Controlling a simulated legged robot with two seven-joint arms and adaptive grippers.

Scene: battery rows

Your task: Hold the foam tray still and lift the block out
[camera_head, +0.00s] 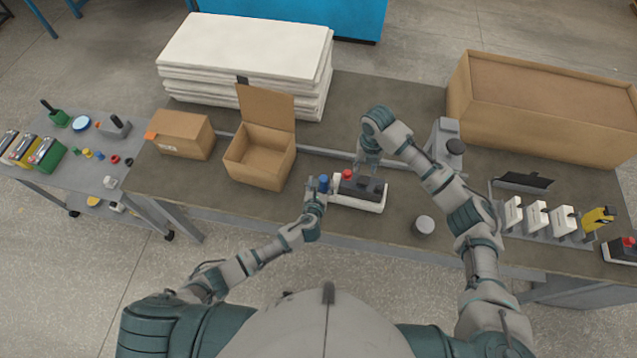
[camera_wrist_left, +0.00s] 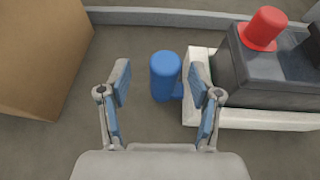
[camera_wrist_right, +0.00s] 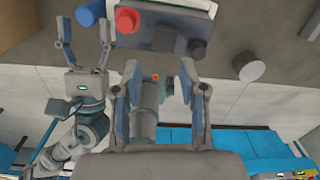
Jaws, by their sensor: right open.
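The white foam tray (camera_head: 357,205) lies on the workbench with the dark block (camera_head: 373,188) seated in it. The block has a red cap (camera_wrist_left: 265,29) and a black cap (camera_wrist_right: 197,49). A blue upright post (camera_wrist_left: 164,76) stands at the tray's left side; I cannot tell whether it is joined to the tray. My left gripper (camera_wrist_left: 159,82) is open, its fingers on either side of the post with gaps showing. My right gripper (camera_head: 368,160) is open and empty by the block's far side; its fingers (camera_wrist_right: 159,72) do not touch the block in the right wrist view.
An open cardboard box (camera_head: 256,165) stands left of the tray. A grey cylinder (camera_head: 424,225) stands at the right near the front edge. A grey fixture (camera_head: 447,140) is behind it. A rack with white pieces (camera_head: 537,217) is further right. A large carton (camera_head: 540,105) fills the back right.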

